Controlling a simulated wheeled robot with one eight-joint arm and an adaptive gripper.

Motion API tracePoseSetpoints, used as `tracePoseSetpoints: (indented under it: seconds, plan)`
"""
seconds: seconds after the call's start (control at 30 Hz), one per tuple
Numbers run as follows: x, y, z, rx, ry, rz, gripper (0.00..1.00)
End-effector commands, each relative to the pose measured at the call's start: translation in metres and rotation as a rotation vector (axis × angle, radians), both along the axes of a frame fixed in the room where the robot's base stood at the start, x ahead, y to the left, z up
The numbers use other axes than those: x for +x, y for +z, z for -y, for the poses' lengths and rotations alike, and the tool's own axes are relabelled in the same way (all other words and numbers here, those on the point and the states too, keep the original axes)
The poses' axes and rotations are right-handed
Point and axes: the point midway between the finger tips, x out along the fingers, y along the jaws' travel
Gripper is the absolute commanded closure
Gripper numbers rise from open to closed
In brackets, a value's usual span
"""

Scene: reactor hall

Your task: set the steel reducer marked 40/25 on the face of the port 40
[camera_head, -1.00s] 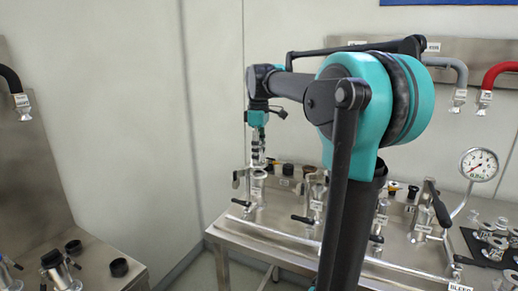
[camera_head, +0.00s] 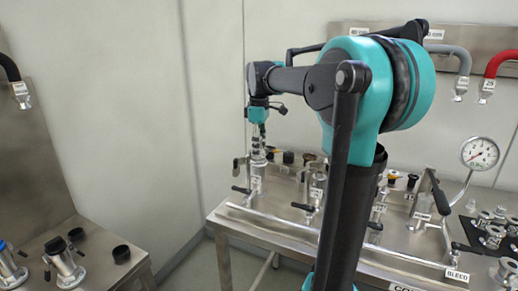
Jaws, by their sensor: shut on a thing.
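My gripper (camera_head: 258,138) hangs from the arm over the left end of the steel bench, fingers pointing down. It is shut on a small grey metal piece (camera_head: 257,156), which looks like the steel reducer; its marking is too small to read. Directly below stands an upright steel port (camera_head: 256,172) with a small white label, at the bench's left end. I cannot read whether it says 40. The held piece is at or just above the port's top; whether they touch cannot be told from here.
Close right of that port stand more labelled ports (camera_head: 316,186) with black handles. A pressure gauge (camera_head: 480,153) and a black mat (camera_head: 466,228) with several steel fittings are at the right. A second bench (camera_head: 110,238) is at the left. Hoses hang on the back panel.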

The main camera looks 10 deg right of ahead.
Motion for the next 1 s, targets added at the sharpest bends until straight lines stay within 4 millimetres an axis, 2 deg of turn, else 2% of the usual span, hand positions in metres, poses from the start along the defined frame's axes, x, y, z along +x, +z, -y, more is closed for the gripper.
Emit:
tracePoseSetpoints:
  seconds: [0.03, 0.07, 0.23, 0.53, 0.67, 0.77, 1.0]
  plan:
    - [0.000, 0.000, 0.000, 0.000, 0.000, 0.000, 0.86]
    - [0.000, 0.000, 0.000, 0.000, 0.000, 0.000, 0.56]
    - [0.000, 0.000, 0.000, 0.000, 0.000, 0.000, 0.35]
    - [0.000, 0.001, 0.000, 0.000, 0.000, 0.000, 0.34]
    - [0.000, 0.009, 0.000, 0.000, 0.000, 0.000, 0.34]
    - [0.000, 0.024, 0.000, 0.000, 0.000, 0.000, 0.34]
    - [0.000, 0.073, 0.000, 0.000, 0.000, 0.000, 0.34]
